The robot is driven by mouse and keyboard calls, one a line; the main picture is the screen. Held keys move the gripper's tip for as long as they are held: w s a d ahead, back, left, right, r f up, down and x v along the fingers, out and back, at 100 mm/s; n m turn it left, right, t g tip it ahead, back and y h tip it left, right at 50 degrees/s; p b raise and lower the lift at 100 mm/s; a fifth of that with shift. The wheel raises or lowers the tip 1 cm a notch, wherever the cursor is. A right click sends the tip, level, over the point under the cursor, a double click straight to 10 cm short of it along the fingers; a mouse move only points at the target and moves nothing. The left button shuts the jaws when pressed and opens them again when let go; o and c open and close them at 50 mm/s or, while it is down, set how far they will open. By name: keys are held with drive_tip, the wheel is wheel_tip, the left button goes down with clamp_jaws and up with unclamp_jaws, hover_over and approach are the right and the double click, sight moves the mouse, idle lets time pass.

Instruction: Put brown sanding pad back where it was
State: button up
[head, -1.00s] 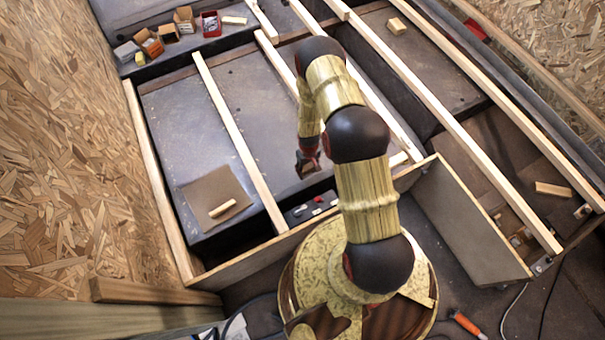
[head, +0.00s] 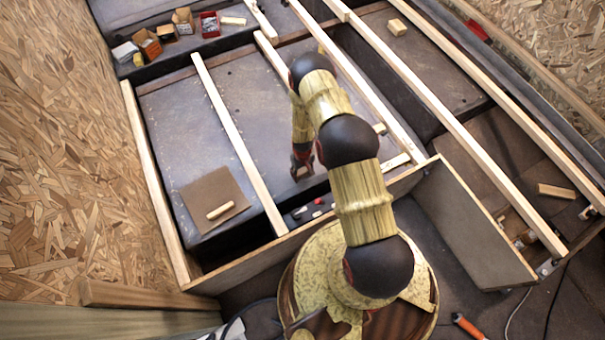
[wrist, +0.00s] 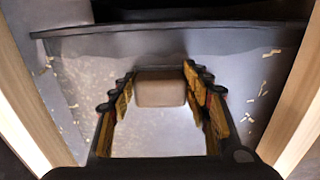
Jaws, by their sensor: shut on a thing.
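The brown sanding pad (wrist: 160,88) shows in the wrist view as a small rounded brown block between the tips of my gripper (wrist: 158,92). My gripper is shut on it, with a finger on each side. In the head view my gripper (head: 302,170) hangs low over the grey panel between two pale wooden battens. The pad is hard to make out there. The wrist view shows the grey panel (wrist: 235,75) below the pad; I cannot tell whether the pad touches it.
Pale battens (head: 238,140) flank the bay on both sides. A brown sheet (head: 205,192) with a small wood block (head: 221,210) lies to the left. Dark items (head: 310,210) sit near the front board. Small boxes (head: 147,42) stand at the back left.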

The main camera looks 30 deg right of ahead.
drive_tip(key=o, duration=1.1)
drive_tip(key=w+a+r+t+p, duration=0.1)
drive_tip(key=w+r+p, duration=0.15)
drive_tip(key=r, duration=1.55)
drive_tip(key=w+a+r+p, duration=0.1)
drive_tip(key=w+r+p, duration=0.15)
drive_tip(key=r, duration=1.45)
wheel_tip(320, 180, up, 18)
drive_tip(key=t+b, duration=0.1)
drive_tip(key=t, duration=0.1)
hover_over(302, 173)
drive_tip(key=w+a, duration=0.3)
drive_tip(key=a, duration=0.1)
drive_tip(key=s+a+r+t, duration=0.1)
drive_tip(key=s+a+r, duration=0.1)
drive_tip(key=s+r, duration=0.5)
drive_tip(key=s+a+r, duration=0.2)
drive_tip(key=s+r, duration=0.2)
drive_tip(key=r, duration=0.5)
drive_tip(key=s+a+r, duration=0.1)
drive_tip(key=s+r, duration=0.2)
drive_tip(key=s, duration=0.4)
drive_tip(key=s+a+r+t, duration=0.1)
drive_tip(key=s+r, duration=0.2)
drive_tip(key=s, duration=0.5)
drive_tip(key=shift+s+a+r+t, duration=0.2)
drive_tip(key=shift+a+r+t, duration=0.05)
drive_tip(key=shift+a+t, duration=0.05)
